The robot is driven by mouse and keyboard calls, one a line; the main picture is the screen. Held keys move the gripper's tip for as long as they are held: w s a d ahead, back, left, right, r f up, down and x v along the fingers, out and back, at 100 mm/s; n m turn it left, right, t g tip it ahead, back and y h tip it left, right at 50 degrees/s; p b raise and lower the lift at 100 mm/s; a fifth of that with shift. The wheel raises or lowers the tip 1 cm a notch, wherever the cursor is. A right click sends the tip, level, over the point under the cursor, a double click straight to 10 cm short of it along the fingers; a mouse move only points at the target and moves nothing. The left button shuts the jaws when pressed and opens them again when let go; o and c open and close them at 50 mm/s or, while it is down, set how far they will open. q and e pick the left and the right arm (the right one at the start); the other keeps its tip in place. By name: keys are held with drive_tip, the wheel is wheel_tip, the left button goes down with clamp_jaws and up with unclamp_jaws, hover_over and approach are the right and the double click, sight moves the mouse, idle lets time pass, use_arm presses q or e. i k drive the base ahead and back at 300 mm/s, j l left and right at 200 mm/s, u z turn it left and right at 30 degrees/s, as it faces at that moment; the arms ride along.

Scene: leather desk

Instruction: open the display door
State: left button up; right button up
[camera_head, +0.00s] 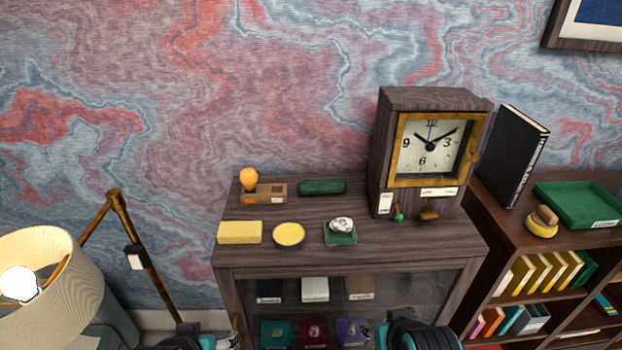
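The display cabinet (340,262) is dark wood and stands in the middle, with a dark front that looks like glass. Labelled items show behind it on two shelves, among them a white box (315,289) and a teal box (277,333). A small brassy piece (237,332) shows at the front's lower left; I cannot tell if it is a handle. The door looks closed, but its edges are unclear. My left gripper (188,338) is at the bottom edge, left of the cabinet front. My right gripper (415,334) is before the cabinet's lower right. The fingertips of both are hidden.
On the cabinet top stand a clock (432,145), a yellow box (240,232), a round yellow dish (289,235), a green tray with a white lump (340,232) and a small lamp (249,180). A floor lamp (45,275) is left; a bookshelf (540,262) is right.

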sight(468, 267)
drive_tip(key=k+l, duration=0.2)
drive_tip(key=k, duration=0.4)
drive_tip(key=k+l, duration=0.15)
drive_tip(key=k, duration=0.4)
